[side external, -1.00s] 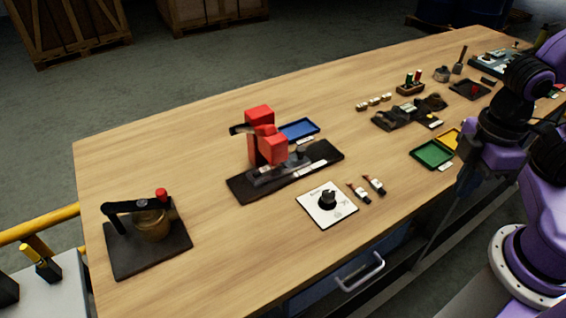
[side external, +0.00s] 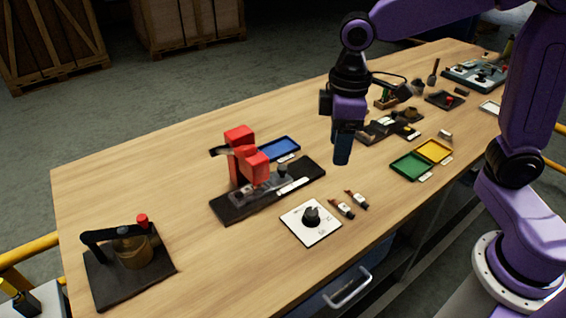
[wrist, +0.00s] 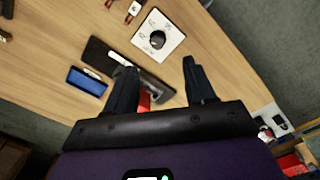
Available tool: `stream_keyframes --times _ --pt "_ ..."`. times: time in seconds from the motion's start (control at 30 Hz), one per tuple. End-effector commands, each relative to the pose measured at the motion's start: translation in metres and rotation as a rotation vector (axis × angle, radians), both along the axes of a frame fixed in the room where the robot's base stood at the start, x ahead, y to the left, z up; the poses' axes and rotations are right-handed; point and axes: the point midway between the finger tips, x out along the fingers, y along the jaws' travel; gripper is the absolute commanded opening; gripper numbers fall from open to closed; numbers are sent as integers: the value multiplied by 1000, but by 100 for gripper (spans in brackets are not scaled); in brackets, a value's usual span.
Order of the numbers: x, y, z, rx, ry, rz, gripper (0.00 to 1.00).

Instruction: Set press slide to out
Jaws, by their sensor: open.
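The red press (side external: 246,158) stands on a black base plate (side external: 232,208) near the middle of the bench. A grey metal slide (side external: 264,190) lies along that base, below the red head, with a small dark knob at its right part. In the wrist view the press base (wrist: 98,50) is partly hidden behind a finger, with a bit of red showing between the fingers. My gripper (side external: 342,150) points down above the bench, to the right of the press and apart from it. In the wrist view my gripper (wrist: 158,82) is open and empty.
A white plate with a black dial (side external: 311,217) lies in front of the press, with two small connectors (side external: 350,204) beside it. A blue tray (side external: 278,150) is behind. A clamp-like fixture (side external: 128,252) stands front left. Green (side external: 410,166) and yellow trays lie right.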

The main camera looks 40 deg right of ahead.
Motion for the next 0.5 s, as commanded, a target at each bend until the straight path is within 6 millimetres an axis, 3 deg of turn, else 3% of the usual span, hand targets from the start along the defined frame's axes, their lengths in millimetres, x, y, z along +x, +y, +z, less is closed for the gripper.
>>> stream_keyframes --times 0.03,0.3,0.5 --pt "20 5 1 -2 2 -23 55" --pt "116 10 1 -8 9 -130 55" --pt "165 1 -2 -9 11 -188 55"
